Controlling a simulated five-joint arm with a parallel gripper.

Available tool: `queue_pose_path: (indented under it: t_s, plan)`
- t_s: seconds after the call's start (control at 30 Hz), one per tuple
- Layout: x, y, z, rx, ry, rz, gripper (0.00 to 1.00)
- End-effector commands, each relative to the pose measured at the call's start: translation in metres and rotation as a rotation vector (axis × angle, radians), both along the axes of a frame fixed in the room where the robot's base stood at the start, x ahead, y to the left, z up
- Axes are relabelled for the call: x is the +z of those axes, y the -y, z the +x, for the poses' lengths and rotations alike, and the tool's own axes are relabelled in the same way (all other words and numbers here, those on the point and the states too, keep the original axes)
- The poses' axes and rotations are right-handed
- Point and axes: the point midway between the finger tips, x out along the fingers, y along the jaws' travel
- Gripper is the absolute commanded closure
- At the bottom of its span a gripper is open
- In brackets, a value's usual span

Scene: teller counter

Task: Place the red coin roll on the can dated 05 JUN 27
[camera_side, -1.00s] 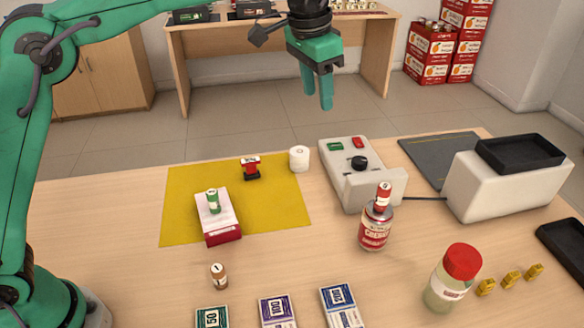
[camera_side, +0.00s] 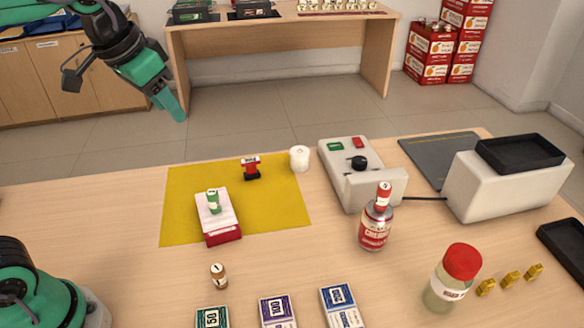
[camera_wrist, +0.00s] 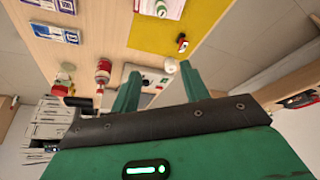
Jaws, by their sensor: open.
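The red coin roll (camera_side: 384,195) stands upright on top of a can with a red and white label (camera_side: 375,230), right of centre in the side view. The can also shows in the wrist view (camera_wrist: 103,68). No date on it can be read. My gripper (camera_side: 178,112) is open and empty, high up and far to the left of the can, beyond the table's back edge in the side view. Its two fingers (camera_wrist: 160,88) show apart in the wrist view with nothing between them.
A yellow mat (camera_side: 275,205) holds a red and white box (camera_side: 220,230) with a green roll (camera_side: 213,202) on it. A grey device (camera_side: 350,185) stands behind the can. A red-lidded jar (camera_side: 453,280) is front right; a brown roll (camera_side: 218,276) is front left.

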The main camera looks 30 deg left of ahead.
Motion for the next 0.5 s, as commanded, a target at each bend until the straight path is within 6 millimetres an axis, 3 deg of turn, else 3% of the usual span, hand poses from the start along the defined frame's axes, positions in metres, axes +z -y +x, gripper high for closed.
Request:
queue_pose_path:
  t_s: [0.3,0.5]
  plan:
    - [-0.045,-0.032,-0.069,0.113,0.071,-0.016,0.55]
    - [-0.069,-0.041,-0.094,0.155,0.098,-0.022,0.55]
